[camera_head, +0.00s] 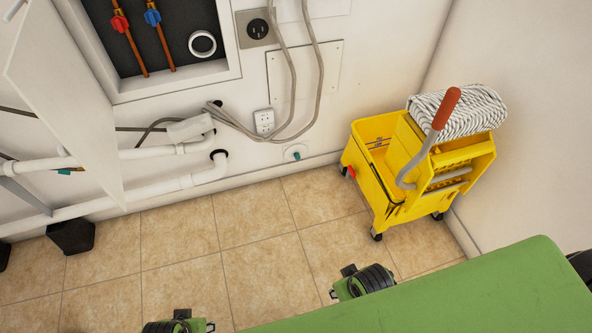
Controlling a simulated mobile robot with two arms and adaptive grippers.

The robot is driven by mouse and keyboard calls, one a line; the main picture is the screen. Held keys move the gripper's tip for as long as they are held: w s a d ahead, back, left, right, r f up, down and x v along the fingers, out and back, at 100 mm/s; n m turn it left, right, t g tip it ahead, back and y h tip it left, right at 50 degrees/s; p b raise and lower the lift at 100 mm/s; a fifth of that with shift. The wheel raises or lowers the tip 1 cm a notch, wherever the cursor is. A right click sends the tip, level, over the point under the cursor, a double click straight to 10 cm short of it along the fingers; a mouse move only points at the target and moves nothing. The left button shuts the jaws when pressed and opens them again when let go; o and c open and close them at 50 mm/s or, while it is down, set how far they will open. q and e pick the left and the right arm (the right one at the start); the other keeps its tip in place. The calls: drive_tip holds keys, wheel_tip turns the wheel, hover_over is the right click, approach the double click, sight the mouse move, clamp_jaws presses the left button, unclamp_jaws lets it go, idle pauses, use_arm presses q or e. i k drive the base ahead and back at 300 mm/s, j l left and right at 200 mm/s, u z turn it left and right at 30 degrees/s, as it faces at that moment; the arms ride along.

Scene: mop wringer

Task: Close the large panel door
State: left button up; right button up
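The large panel door (66,88) is a white panel at the upper left. It stands open, swung out from the wall to the left of a recessed box (160,50). Its lower corner hangs in front of the white pipes. The box is uncovered and shows copper pipes with a red valve handle (120,23) and a blue valve handle (153,15). Neither of my grippers is in view, and nothing of mine touches the door.
A yellow mop bucket (385,180) with a wringer and a mop head (458,112) stands in the right corner. White pipes (155,188) run low along the left wall. Grey hoses hang beside the box. The tiled floor (255,240) in the middle is clear.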

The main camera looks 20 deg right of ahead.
sight(46, 65)
drive_tip(key=j, duration=0.5)
drive_tip(key=k+j, duration=0.15)
drive_tip(key=j, duration=0.9)
drive_tip(key=k+u, duration=0.05)
drive_tip(key=k, duration=0.05)
